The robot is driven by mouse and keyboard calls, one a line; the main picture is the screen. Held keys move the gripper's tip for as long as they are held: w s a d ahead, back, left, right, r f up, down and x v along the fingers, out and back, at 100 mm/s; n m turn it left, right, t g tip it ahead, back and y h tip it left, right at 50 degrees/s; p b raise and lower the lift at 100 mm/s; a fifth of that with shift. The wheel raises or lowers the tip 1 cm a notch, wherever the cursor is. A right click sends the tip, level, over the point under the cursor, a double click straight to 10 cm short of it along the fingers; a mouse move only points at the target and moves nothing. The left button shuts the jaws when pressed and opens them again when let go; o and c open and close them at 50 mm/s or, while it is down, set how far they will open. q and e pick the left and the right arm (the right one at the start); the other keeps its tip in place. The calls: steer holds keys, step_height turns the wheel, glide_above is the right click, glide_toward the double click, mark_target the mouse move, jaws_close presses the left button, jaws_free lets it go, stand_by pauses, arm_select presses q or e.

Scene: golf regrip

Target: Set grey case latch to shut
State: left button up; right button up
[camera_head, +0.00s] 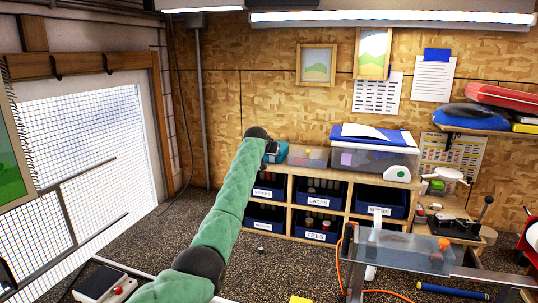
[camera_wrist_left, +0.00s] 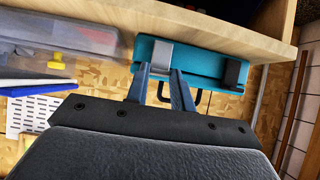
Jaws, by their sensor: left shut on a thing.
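A teal case (camera_head: 277,152) sits on the shelf top at the back, just past the end of my left arm. In the left wrist view the case (camera_wrist_left: 205,58) shows its teal front, a dark handle (camera_wrist_left: 203,97), one grey latch (camera_wrist_left: 161,53) and a second, darker grey latch (camera_wrist_left: 236,72). My left gripper (camera_wrist_left: 160,71) has its fingertips at the first grey latch and is shut on it. The fingers partly cover the latch, and I cannot tell how far it is turned. In the head view my arm hides the fingers. My right gripper is not in view.
The wooden shelf unit (camera_head: 341,174) holds several labelled dark bins. A clear box (camera_head: 308,157) and a larger lidded bin (camera_head: 375,155) stand right of the case. A workbench (camera_head: 405,252) is at front right. The floor (camera_head: 250,262) between is mostly clear.

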arm_select(q)
steer(key=shift+w+r+g, duration=0.15)
steer(key=shift+w+g, duration=0.1)
steer(key=shift+g, duration=0.15)
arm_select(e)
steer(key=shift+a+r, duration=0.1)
arm_select(q)
steer(key=shift+d, duration=0.1)
steer(key=o, duration=1)
steer(key=shift+w, duration=0.1)
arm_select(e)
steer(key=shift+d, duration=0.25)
arm_select(q)
steer(key=shift+s+a+r+b, duration=0.2)
steer(key=shift+s+r+b, duration=0.1)
steer(key=shift+s+b, duration=0.25)
steer(key=shift+b+v, duration=1.7)
steer(key=shift+v, duration=1.5)
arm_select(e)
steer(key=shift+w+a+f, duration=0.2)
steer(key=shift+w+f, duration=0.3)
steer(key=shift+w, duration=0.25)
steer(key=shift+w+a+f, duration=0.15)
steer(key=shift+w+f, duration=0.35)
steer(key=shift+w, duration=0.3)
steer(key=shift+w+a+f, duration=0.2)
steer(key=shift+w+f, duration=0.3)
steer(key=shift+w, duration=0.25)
